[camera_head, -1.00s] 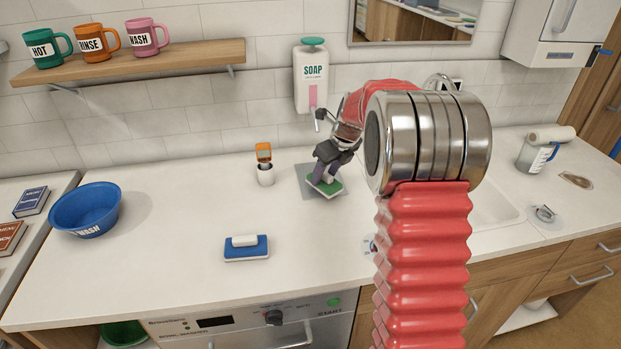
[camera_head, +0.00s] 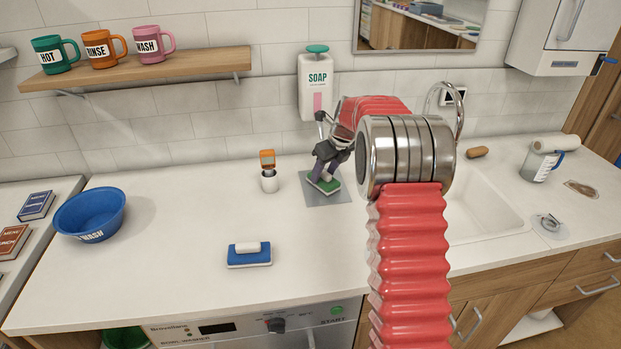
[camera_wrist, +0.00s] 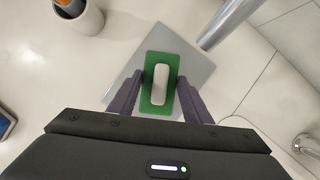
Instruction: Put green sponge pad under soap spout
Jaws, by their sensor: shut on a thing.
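The green sponge pad (camera_head: 332,187), with a white grip (camera_wrist: 160,84) on top, is at the grey square mat (camera_head: 343,197) on the counter below the soap dispenser (camera_head: 313,85). My gripper (camera_head: 325,174) is shut on the pad. In the wrist view my gripper (camera_wrist: 160,96) has its dark fingers on both sides of the green pad (camera_wrist: 161,60), which is over the grey mat (camera_wrist: 195,68). I cannot tell whether the pad touches the mat. The metal spout (camera_wrist: 228,22) shows at the upper right there. My wrist hides part of the spout in the head view.
A white cup with an orange-headed brush (camera_head: 268,181) stands left of the mat. A blue sponge pad (camera_head: 249,256) lies nearer the front. A blue bowl (camera_head: 90,213) is at the left, the sink (camera_head: 485,205) at the right.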

